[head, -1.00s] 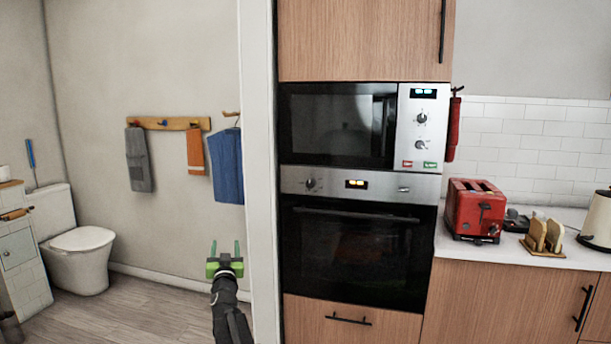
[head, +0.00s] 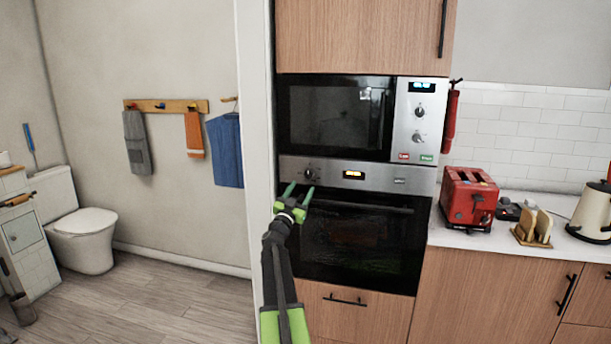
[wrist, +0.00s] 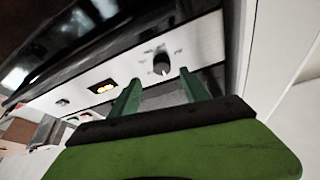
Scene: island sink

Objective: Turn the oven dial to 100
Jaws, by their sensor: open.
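The oven dial (head: 310,174) is a small dark round knob at the left end of the oven's steel control panel (head: 420,180). In the wrist view the dial (wrist: 161,64) shows just beyond and between the fingertips, apart from them. My gripper (head: 300,188) is open and empty, with green fingers pointing up toward the dial. It also shows in the wrist view (wrist: 160,82). The oven display (head: 354,174) glows yellow to the right of the dial. The dial's markings are too small to read.
The oven handle (head: 360,206) runs below the panel. A microwave (head: 335,118) with its own knobs sits above. A white wall edge (head: 257,120) stands close on the left. A red toaster (head: 468,196) is on the counter at right.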

